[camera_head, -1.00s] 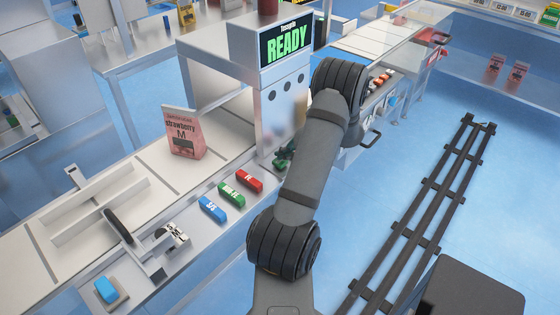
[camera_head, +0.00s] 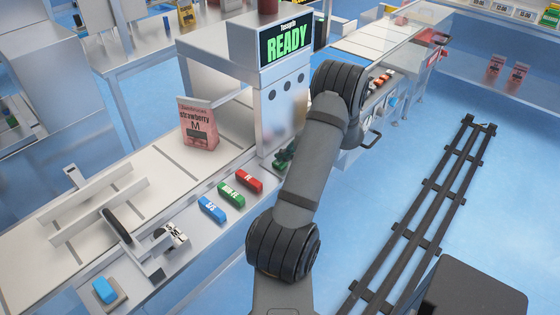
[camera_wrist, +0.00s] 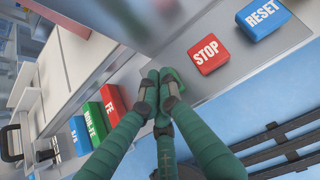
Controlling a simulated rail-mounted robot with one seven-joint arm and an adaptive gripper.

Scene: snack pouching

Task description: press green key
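My gripper (camera_wrist: 159,82) has green fingers whose tips are together, with nothing seen between them. In the wrist view its tips cover most of a green key (camera_wrist: 178,73) beside the red STOP key (camera_wrist: 208,54); I cannot tell whether they touch it. A blue RESET key (camera_wrist: 263,17) lies farther right. A second green key, marked NON-FE (camera_wrist: 94,123), stands between a red FE key (camera_wrist: 111,104) and a blue S/S key (camera_wrist: 78,138). In the head view this green key (camera_head: 231,195) is clear of my gripper (camera_head: 284,156), which my arm partly hides.
A pink strawberry pouch (camera_head: 199,124) stands upright on the conveyor (camera_head: 160,165), near the opening of the machine (camera_head: 284,90). Its screen (camera_head: 286,42) reads READY. A blue block (camera_head: 104,290) sits at the near left. Dark floor rails (camera_head: 420,215) run on the right.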

